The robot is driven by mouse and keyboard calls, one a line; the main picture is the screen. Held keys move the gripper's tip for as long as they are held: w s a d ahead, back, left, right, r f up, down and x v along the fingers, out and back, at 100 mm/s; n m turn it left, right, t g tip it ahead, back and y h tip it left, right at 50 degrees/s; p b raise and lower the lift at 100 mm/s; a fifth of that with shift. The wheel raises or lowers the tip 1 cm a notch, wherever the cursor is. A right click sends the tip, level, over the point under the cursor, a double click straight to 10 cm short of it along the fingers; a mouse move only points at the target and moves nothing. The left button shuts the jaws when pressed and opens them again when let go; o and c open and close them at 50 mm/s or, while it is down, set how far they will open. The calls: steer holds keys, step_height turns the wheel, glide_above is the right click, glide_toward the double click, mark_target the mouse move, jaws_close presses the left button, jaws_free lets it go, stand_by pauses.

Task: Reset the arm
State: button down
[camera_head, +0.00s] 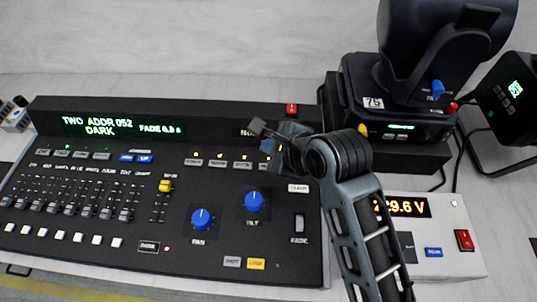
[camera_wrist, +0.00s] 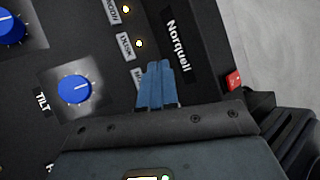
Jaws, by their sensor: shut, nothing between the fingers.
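My gripper (camera_head: 262,136) is over the upper right part of a black lighting console (camera_head: 120,255). In the wrist view its two blue fingers (camera_wrist: 156,84) are together with nothing between them. They point toward the console's row of lit buttons and the "Norquell" label (camera_wrist: 178,46). Whether the fingertips touch the panel cannot be told. My arm comes in from the lower right and hides part of the console's right end. The console's display (camera_head: 122,127) reads "TWO ADDR 052 DARK" and "FADE", with a small value after it.
Blue PAN (camera_head: 202,219) and TILT (camera_head: 254,201) knobs stand up from the console. A moving-head light (camera_head: 440,55) stands behind on the right. A white meter box (camera_head: 455,262) with a red switch sits at the right. Cables run behind it.

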steer(key=s+d+f+n, duration=0.1)
steer(key=s+d, duration=0.1)
steer(key=s+d+f+n+t, duration=0.1)
steer(key=s+d+f, duration=0.1)
steer(key=s, duration=0.1)
steer(key=s+d+f+n+t+h, duration=0.1)
steer(key=s+d, duration=0.1)
steer(key=s, duration=0.1)
steer(key=shift+d+f, duration=0.1)
steer(key=shift+f, duration=0.2)
steer(key=s+d+n+t+h, duration=0.2)
steer(key=s+d+n, duration=0.2)
steer(key=s+d, duration=0.45)
steer(key=s+d+r+n+t+h, duration=0.1)
steer(key=s+d+r+n, duration=0.1)
steer(key=s+r+n, duration=0.2)
steer(key=s+d+r+n+t+h+b, duration=0.1)
steer(key=s+d+r+n, duration=0.2)
steer(key=s, duration=0.6)
steer(key=s+d+r+n+t+h, duration=0.1)
steer(key=s+d+r+n, duration=0.1)
steer(key=s+r+n, duration=0.3)
steer(key=shift+s+d+t+b, duration=0.3)
steer(key=shift+s+d+t, duration=0.1)
steer(key=shift+s, duration=0.55)
